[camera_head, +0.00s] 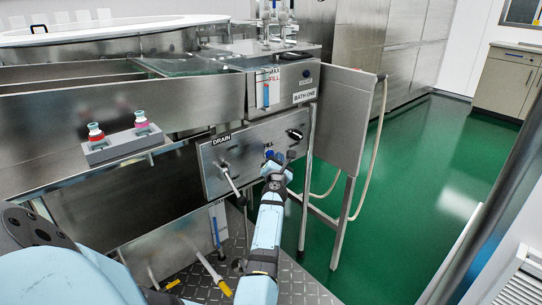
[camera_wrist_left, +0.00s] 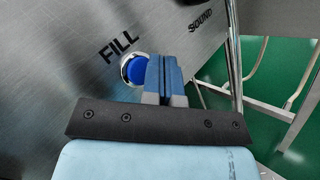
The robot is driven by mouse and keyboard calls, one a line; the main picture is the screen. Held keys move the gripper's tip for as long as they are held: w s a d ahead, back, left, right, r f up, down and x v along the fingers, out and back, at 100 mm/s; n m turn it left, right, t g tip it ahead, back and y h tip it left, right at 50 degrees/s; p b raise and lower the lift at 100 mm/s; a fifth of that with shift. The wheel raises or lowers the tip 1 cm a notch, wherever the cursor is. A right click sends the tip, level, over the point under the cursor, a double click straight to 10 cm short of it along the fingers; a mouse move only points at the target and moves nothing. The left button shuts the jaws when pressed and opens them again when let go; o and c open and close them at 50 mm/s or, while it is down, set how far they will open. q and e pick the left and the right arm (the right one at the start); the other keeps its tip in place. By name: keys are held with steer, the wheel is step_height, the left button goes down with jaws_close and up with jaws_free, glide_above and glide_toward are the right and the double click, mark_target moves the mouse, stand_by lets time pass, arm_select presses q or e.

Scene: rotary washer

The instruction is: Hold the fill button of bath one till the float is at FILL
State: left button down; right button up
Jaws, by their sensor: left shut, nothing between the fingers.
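The blue fill button (camera_wrist_left: 135,68), in a metal ring under the word FILL, sits on the steel front panel (camera_head: 235,155). My left gripper (camera_wrist_left: 166,75) is shut and empty, its blue fingertips at the button's right edge in the left wrist view. I cannot tell if they touch it. In the head view the left gripper (camera_head: 279,159) is at the panel, right beside the button (camera_head: 269,154). The gauge (camera_head: 266,94), with MAX and FILL marks, is above, left of the BATH ONE label (camera_head: 304,96). Its float is too small to read. My right gripper is not in view.
The DRAIN lever (camera_head: 231,180) sticks out left of the button, and a black knob (camera_head: 295,134) sits to its upper right. A grey holder (camera_head: 122,144) with two small capped bottles is at left. Green floor (camera_head: 400,200) lies open at right.

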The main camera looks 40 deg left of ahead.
arm_select(q)
steer(key=shift+d, duration=0.1)
steer(key=d, duration=0.5)
steer(key=shift+s, duration=0.2)
steer(key=shift+f, duration=0.15)
stand_by(0.5)
